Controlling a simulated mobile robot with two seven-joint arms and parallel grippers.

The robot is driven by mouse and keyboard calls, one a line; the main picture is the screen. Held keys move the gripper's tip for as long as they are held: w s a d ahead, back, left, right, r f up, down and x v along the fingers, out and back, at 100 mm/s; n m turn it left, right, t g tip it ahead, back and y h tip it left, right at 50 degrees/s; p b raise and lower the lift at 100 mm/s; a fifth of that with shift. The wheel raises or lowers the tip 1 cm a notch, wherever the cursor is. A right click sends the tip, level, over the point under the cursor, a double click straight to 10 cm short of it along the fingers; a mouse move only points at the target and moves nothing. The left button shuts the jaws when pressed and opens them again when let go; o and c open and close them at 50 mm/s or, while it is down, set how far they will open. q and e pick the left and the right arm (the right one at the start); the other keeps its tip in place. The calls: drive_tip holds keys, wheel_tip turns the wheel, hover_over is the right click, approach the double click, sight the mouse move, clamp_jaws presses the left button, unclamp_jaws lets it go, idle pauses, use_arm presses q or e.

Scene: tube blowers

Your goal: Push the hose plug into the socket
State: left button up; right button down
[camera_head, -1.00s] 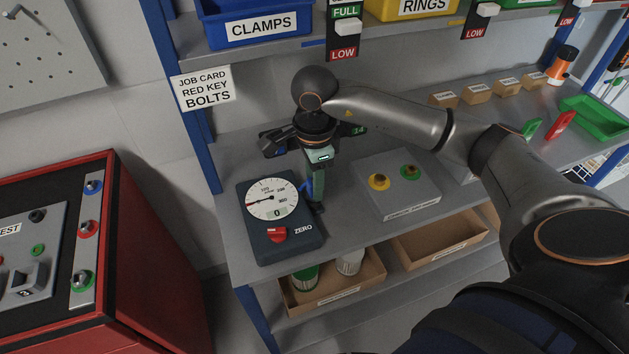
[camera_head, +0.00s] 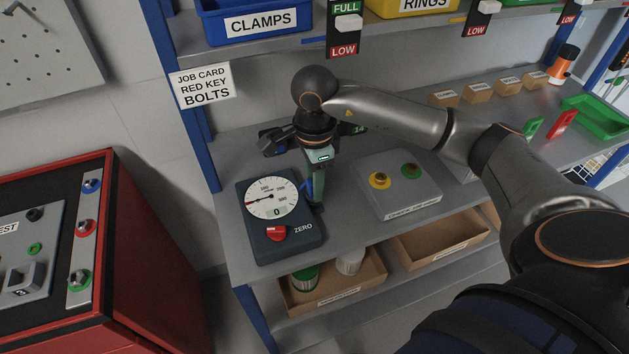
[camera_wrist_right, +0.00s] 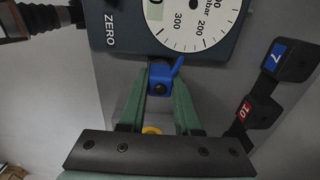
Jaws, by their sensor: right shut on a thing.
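My right gripper (camera_head: 316,198) points down just right of the dark gauge (camera_head: 309,240). In the right wrist view its green fingers (camera_wrist_right: 161,84) are shut on a small blue piece with a lever (camera_wrist_right: 161,74), close to the gauge's edge. This may be the hose plug; no hose is clearly seen on it. A grey box (camera_head: 412,201) to the right carries a yellow-ringed fitting (camera_head: 379,181) and a green-ringed fitting (camera_head: 411,171), possibly sockets. Part of a yellow ring (camera_wrist_right: 151,130) shows between the fingers. My left gripper is out of view.
Black blocks tagged blue 7 (camera_wrist_right: 290,60) and red 10 (camera_wrist_right: 256,110) stand behind the gripper. A red cabinet (camera_head: 150,260) with ringed ports is at the left. Cardboard trays (camera_head: 440,246) sit on the lower shelf. Bench around the grey box is partly clear.

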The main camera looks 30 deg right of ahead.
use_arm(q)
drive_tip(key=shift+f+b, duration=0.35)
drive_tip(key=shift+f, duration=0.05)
use_arm(e)
drive_tip(key=shift+f, duration=0.45)
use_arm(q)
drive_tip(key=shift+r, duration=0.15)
use_arm(e)
drive_tip(key=shift+r, duration=0.1)
use_arm(q)
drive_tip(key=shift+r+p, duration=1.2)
drive_tip(key=shift+p, duration=0.1)
use_arm(e)
drive_tip(key=shift+r, duration=2)
